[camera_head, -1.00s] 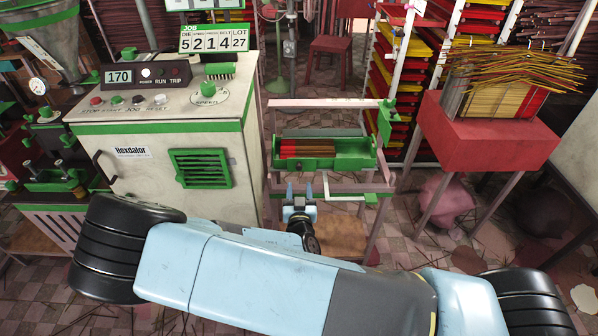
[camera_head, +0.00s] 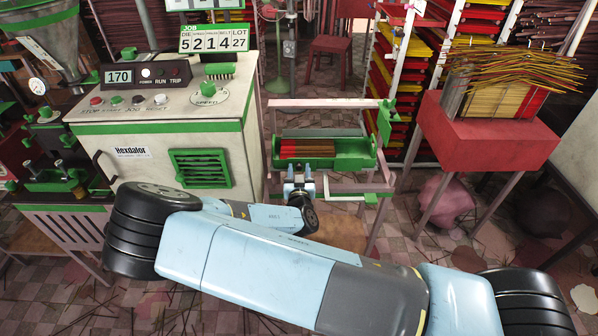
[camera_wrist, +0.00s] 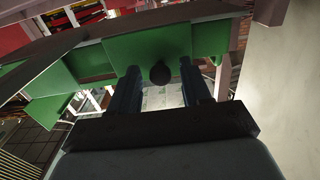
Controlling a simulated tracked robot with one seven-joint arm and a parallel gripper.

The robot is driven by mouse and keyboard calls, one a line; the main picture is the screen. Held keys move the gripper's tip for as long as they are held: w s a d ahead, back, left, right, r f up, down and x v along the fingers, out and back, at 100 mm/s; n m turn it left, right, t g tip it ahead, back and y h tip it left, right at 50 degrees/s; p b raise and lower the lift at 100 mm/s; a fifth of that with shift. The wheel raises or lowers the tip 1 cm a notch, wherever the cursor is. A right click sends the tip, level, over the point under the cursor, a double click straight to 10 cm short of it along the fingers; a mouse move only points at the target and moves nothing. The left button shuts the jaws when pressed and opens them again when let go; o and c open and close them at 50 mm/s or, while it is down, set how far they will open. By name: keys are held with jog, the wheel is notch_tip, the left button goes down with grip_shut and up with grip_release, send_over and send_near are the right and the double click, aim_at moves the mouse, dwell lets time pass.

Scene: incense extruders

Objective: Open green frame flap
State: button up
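A green trough-like flap (camera_head: 345,162) sits in the pale frame (camera_head: 325,103) at the middle of the head view, with brownish-red sticks (camera_head: 307,148) lying in it. In the wrist view its green face (camera_wrist: 97,60) spans the upper part, with a dark round knob (camera_wrist: 160,74) on it. My gripper (camera_head: 298,172) is just in front of the flap's lower front edge. In the wrist view the two fingers of my gripper (camera_wrist: 160,88) are apart, with the knob between their tips. I cannot tell whether either finger touches the knob or panel.
A white machine cabinet (camera_head: 135,158) with a green vent stands close on the left. A red stand (camera_head: 475,140) bearing incense sticks is on the right. A green bracket (camera_head: 386,120) projects at the frame's right post. Loose sticks litter the tiled floor.

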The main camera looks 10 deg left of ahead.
grip_shut()
